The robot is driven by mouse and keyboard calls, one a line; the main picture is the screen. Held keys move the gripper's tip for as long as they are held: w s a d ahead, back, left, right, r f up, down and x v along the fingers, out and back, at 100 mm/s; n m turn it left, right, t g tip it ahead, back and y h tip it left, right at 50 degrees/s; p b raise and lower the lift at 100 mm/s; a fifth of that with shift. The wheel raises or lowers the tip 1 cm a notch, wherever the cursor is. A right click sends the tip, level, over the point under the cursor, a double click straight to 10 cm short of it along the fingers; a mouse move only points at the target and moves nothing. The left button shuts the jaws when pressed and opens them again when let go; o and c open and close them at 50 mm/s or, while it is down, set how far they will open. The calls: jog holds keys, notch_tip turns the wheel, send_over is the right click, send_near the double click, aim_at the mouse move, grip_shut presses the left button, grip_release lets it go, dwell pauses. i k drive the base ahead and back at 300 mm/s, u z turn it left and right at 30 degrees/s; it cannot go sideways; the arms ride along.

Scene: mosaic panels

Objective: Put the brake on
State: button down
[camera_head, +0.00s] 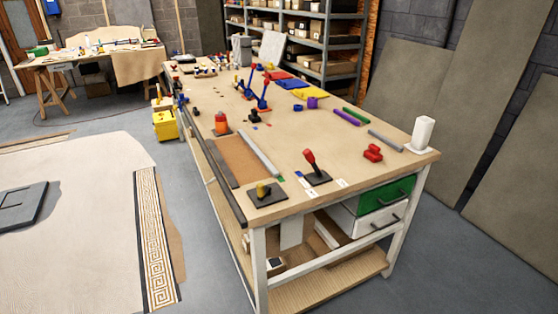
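A lever with a red handle (310,158) stands on a black base plate (319,178) at the near end of the workbench. The handle tilts a little to the left. Small blue and white marks lie on the bench top by the plate. A yellow knob (262,190) sits on another black plate (278,196) at the bench's near left corner. Nothing in view is clearly labelled as a brake, so I cannot tell which control it is. My gripper is not in view.
The workbench (345,133) also holds a red item (373,152), a white dispenser-like object (423,132), coloured bars and blue-red jointed stands (252,92). A yellow bucket (165,121) stands beside it. Panels lean on the right wall.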

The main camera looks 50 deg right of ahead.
aim_at(308, 155)
jog(key=z, duration=0.5)
jog(key=k, duration=0.15)
jog(key=u, duration=2.3)
jog(key=k, duration=0.75)
jog(key=z, duration=0.8)
